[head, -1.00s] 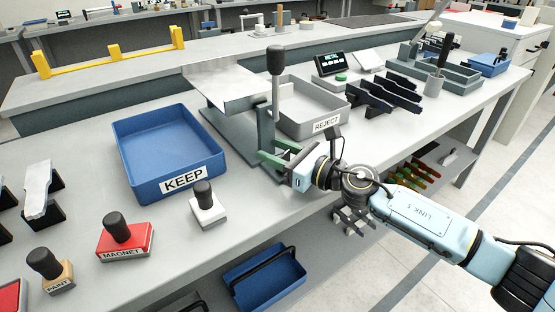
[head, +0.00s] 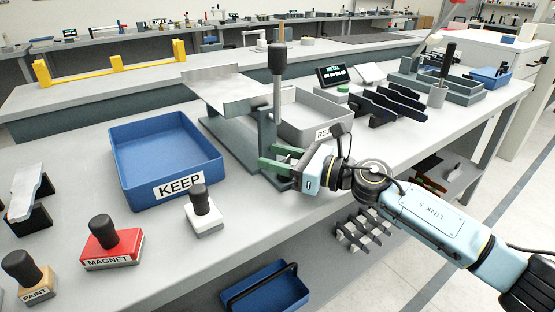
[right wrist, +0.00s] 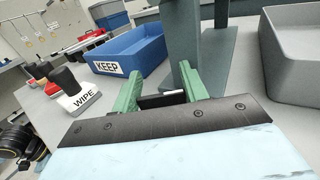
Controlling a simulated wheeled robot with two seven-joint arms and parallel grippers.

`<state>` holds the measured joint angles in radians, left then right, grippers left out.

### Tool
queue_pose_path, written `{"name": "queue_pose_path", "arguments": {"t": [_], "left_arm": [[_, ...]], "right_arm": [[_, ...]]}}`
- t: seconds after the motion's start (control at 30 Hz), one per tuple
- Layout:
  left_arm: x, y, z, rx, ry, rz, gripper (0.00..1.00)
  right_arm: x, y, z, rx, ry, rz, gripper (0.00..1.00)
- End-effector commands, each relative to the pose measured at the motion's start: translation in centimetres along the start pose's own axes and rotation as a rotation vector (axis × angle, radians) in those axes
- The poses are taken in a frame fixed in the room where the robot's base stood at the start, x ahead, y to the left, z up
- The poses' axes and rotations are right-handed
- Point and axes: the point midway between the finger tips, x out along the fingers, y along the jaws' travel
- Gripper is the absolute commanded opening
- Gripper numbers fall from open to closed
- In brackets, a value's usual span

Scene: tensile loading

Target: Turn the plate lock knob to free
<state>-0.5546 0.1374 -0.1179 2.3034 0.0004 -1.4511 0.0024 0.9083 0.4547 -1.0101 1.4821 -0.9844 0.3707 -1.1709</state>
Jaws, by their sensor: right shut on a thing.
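The test fixture (head: 228,138) is a grey-green base and post with a tilted metal plate (head: 228,88) on top and a tall black-handled lever (head: 277,60). My right gripper (head: 277,163) has green fingers and is at the near foot of the fixture's post. In the right wrist view the fingers (right wrist: 162,96) are shut on a small dark bar-shaped piece, which looks like the plate lock knob (right wrist: 162,101). It lies low, just in front of the post. Most of the knob is hidden in the head view, and its turn angle cannot be read. My left gripper is not in view.
The blue KEEP tray (head: 118,165) is left of the fixture and the grey REJECT tray (head: 325,108) is right of it. A white WIPE block (head: 205,222) and a red MAGNET block (head: 112,250) stand near the front edge. Black racks (head: 385,108) stand farther right.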

Motion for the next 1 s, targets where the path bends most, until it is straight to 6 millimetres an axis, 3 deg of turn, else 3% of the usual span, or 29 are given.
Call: {"name": "queue_pose_path", "arguments": {"t": [0.27,0.3,0.47,1.0], "left_arm": [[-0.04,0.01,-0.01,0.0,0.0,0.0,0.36],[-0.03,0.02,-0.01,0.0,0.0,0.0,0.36],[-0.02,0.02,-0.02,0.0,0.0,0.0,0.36],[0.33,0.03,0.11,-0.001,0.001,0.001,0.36]], "right_arm": [[0.0,-0.06,0.16,-0.002,-0.002,-0.001,0.21],[-0.01,-0.06,0.16,-0.002,-0.002,-0.001,0.45],[-0.01,-0.08,0.13,-0.002,-0.002,-0.002,0.65],[-0.87,-0.57,0.02,-0.003,-0.001,-0.006,0.65]]}}
